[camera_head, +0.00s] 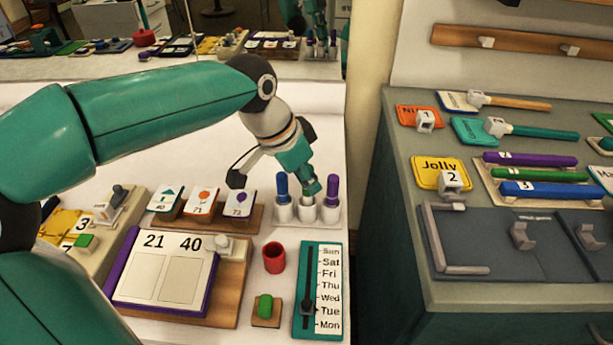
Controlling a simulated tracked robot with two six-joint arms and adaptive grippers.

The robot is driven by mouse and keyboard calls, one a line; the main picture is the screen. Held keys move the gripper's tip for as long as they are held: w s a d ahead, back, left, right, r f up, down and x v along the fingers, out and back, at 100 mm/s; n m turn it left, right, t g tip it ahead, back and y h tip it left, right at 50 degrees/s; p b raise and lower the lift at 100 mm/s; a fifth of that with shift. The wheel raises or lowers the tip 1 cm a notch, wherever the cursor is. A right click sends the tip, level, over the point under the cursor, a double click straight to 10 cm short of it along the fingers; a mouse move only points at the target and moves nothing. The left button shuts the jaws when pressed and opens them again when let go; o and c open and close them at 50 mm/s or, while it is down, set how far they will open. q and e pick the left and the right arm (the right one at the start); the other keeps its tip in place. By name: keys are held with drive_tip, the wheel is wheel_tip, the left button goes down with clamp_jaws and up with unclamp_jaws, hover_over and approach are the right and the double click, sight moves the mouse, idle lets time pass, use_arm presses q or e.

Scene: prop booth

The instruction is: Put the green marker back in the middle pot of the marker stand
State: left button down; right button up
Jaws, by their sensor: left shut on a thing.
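The white marker stand (330,214) is at the middle of the table, at its right side. A blue marker (282,187) stands upright in its left pot and a purple marker (332,189) in its right pot. My left gripper (307,179) reaches in from the left over the stand's middle pot (306,210). It is shut on the green marker, which is mostly hidden by the gripper and hard to tell from its teal parts. I cannot tell whether the marker's lower end is inside the pot or just above it. My right gripper is not in view.
Flip cards (202,201) stand left of the marker stand. In front are a number board (165,275), a red cup (274,257), a green knob (265,306) and a weekday slider (325,290). A mirror behind reflects the table. A grey cabinet (400,150) stands at right.

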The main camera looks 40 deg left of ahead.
use_arm(q)
drive_tip(key=c, duration=1)
unclamp_jaws()
drive_tip(key=v, duration=1.2)
